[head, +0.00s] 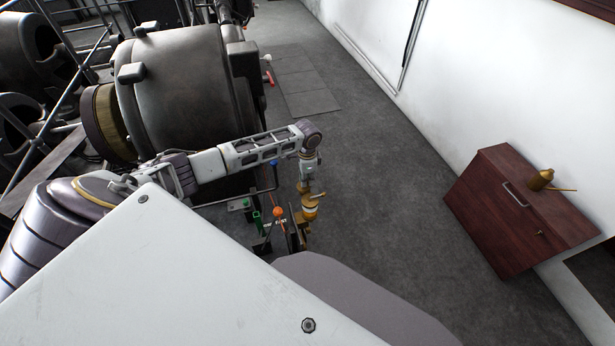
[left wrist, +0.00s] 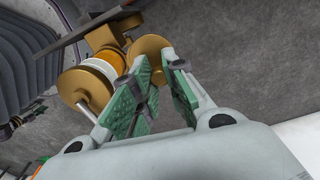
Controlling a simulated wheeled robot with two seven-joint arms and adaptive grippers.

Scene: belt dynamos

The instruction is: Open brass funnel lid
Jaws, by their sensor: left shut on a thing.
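The brass funnel (head: 310,208) stands at the end of the dark machine's control area in the head view, with a pale band around it. In the left wrist view the funnel (left wrist: 84,86) shows as a brass round body with a white and orange ring. Its round brass lid (left wrist: 150,47) is at the fingertips. My left gripper (left wrist: 161,66) has its green-padded fingers closed on the lid's edge; the exact contact is partly hidden by the fingers. In the head view my left gripper (head: 307,186) is just above the funnel. My right gripper is not visible.
Levers with an orange knob (head: 278,212) and a blue knob (head: 273,163) stand left of the funnel. The large dark dynamo (head: 185,85) is behind. A red-brown cabinet (head: 500,215) with a brass can (head: 541,180) stands right. Floor between is clear.

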